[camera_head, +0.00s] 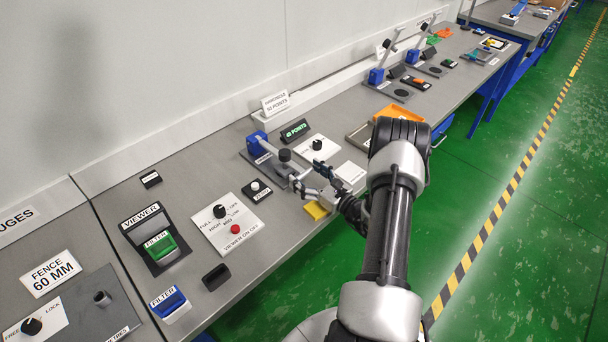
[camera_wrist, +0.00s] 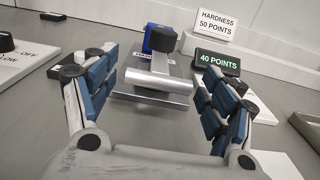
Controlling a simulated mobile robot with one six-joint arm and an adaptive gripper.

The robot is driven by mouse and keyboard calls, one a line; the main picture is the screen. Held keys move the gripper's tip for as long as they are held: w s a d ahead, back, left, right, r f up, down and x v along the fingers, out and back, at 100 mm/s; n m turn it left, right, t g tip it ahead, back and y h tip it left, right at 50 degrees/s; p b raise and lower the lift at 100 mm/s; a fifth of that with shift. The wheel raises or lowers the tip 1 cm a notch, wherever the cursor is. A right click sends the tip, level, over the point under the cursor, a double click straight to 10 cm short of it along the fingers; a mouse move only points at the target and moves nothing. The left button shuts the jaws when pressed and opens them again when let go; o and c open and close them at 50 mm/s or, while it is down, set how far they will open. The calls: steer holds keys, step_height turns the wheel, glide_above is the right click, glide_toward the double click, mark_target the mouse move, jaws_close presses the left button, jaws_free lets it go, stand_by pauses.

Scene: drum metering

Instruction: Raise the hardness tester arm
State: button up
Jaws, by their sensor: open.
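The hardness tester has a blue block (camera_head: 257,143) at the back of its plate, also in the wrist view (camera_wrist: 158,38). Its arm is lowered towards the bench front, with a black knob (camera_wrist: 162,43) on top and a silver crossbar handle (camera_wrist: 158,78) at the near end. My gripper (camera_head: 309,172) is open at the front of the tester. In the wrist view my gripper (camera_wrist: 155,58) has one finger on each side of the handle, with gaps visible. A dark display (camera_wrist: 217,62) behind reads 40 POINTS.
A sign (camera_wrist: 217,24) reads HARDNESS 50 POINTS. A white knob panel (camera_head: 318,149) lies right of the tester, and a switch panel (camera_head: 227,222) and the viewer (camera_head: 146,222) lie to the left. An orange tray (camera_head: 401,114) and similar devices (camera_head: 377,76) with raised arms stand farther back.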

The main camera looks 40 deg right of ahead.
steer(key=shift+w+a, duration=0.1)
steer(key=shift+w, duration=0.55)
steer(key=shift+c, duration=0.4)
steer(key=c, duration=1.5)
